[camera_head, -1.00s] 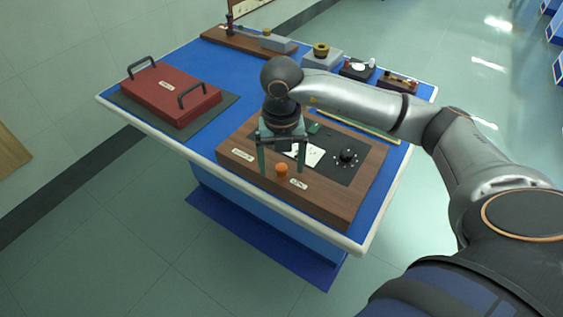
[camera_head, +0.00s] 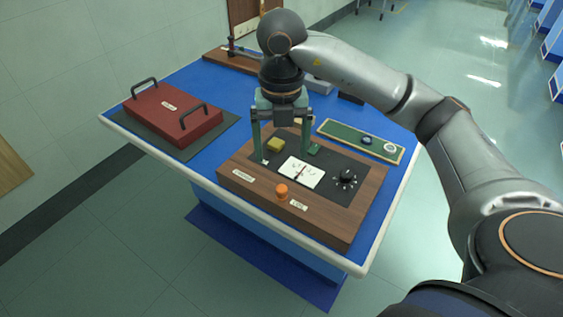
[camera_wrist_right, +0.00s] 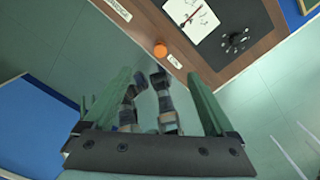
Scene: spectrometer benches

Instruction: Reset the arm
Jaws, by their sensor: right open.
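My right arm comes in from the right in the head view. Its gripper (camera_head: 283,156) is open and empty, with its green fingers pointing down above the back part of a wooden instrument box (camera_head: 237,188). The box has a white dial meter (camera_head: 302,172), a black knob (camera_head: 347,176), an orange button (camera_head: 282,190) and a yellow block (camera_head: 276,145) on it. In the right wrist view the open gripper (camera_wrist_right: 155,95) has nothing between its fingers, and the orange button (camera_wrist_right: 160,50) shows beyond them. My left gripper is in neither view.
The box stands on a blue table (camera_head: 190,163) with a pale rim. A green tray (camera_head: 362,142) holding ring-shaped parts lies at the right. Floor is open around the table.

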